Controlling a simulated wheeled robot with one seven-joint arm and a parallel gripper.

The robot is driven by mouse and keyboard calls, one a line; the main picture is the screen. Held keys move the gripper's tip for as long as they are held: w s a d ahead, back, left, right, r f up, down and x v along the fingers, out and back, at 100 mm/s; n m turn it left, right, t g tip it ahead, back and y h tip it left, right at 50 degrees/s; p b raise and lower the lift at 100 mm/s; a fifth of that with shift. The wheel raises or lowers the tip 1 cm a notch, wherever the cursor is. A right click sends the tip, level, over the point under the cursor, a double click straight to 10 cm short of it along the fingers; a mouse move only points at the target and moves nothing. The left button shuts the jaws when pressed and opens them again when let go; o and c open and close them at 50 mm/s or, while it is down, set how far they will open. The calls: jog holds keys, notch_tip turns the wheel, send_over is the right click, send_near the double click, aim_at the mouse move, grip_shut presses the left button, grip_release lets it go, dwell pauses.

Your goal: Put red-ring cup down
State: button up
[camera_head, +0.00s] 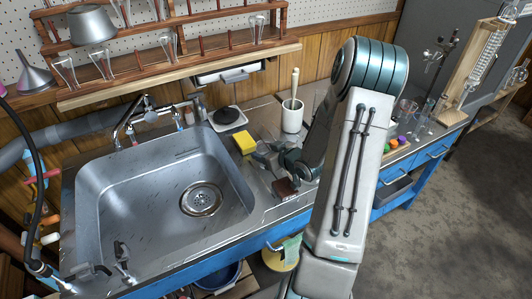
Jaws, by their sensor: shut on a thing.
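My gripper (268,157) is the dark grey shape low over the counter strip right of the sink, between the yellow sponge and my pale arm link. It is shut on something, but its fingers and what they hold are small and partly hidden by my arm. I cannot make out a red ring there, nor tell whether the held thing touches the counter. The steel counter (262,192) runs from the sink's right side to the right behind my arm.
A yellow sponge (245,144) lies left of my gripper. A white mug (292,117) holding a stick stands behind it. A small dark red-brown block (285,188) is in front. The sink (150,205) opens to the left. Glassware (408,110) stands right of my arm.

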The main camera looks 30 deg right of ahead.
jog(key=shift+f, duration=0.2)
jog(key=o, duration=0.7)
jog(key=shift+r, duration=0.25)
jog(key=p+v, duration=0.1)
jog(key=v, duration=1.1)
jog(key=shift+f, duration=0.1)
